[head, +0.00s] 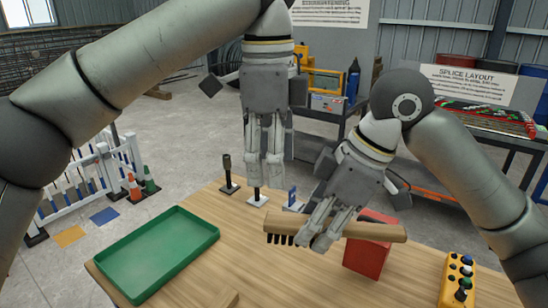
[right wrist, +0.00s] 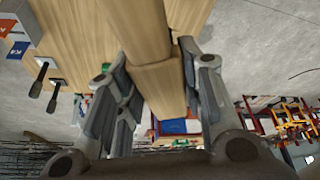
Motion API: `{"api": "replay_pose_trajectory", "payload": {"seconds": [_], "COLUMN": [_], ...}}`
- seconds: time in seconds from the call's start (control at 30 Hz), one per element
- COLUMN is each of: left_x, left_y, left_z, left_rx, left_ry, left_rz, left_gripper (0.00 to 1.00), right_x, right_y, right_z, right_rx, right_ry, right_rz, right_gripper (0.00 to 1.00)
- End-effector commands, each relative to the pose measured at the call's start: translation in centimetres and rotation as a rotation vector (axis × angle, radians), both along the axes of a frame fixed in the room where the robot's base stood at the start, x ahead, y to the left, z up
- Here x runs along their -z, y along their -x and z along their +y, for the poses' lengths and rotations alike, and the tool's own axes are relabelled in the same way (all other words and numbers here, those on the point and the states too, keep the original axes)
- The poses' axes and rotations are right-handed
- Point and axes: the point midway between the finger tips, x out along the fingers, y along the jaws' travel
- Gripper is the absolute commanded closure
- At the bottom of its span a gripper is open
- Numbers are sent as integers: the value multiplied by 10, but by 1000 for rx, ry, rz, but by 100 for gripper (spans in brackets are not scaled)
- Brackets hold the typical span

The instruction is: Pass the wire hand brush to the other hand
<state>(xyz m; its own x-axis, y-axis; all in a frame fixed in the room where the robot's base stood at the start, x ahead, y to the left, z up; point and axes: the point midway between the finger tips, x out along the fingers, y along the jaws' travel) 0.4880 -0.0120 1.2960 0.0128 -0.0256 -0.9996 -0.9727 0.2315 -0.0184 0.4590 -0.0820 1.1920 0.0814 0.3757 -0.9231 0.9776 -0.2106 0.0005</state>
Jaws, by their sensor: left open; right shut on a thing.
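The wire hand brush (head: 376,230) has a long light wooden body with dark bristles pointing down at its left end. My right gripper (head: 318,238) is shut on it near the middle and holds it about level above the table. In the right wrist view the brush's wood (right wrist: 152,75) runs between the fingers (right wrist: 155,90). My left gripper (head: 264,180) is open and empty, pointing down, above and to the left of the brush and apart from it. Its finger gap is hard to see from this side.
Small upright black tools (head: 228,174) on stands and a blue item (head: 291,196) are at the back.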

Motion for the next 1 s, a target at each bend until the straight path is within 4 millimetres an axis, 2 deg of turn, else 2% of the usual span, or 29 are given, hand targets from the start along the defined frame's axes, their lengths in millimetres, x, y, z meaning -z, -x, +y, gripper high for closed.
{"api": "replay_pose_trajectory", "payload": {"seconds": [0.17,0.27,0.7,0.83,1.0], "left_x": [3,16,95,109,116], "left_y": [12,12,11,11,11], "left_z": [-3,-2,-2,-2,-2], "left_rx": [19,19,17,17,17], "left_ry": [-31,-31,-29,-28,-28], "left_rz": [14,16,14,12,12], "left_gripper": [39,39,39,39,39], "right_x": [0,0,0,0,0], "right_y": [0,0,0,0,0], "right_z": [0,0,0,0,0], "right_rx": [0,0,0,0,0], "right_ry": [-1,-1,-1,-1,-1], "right_rz": [0,0,0,0,0], "right_gripper": [92,92,92,92,92]}}
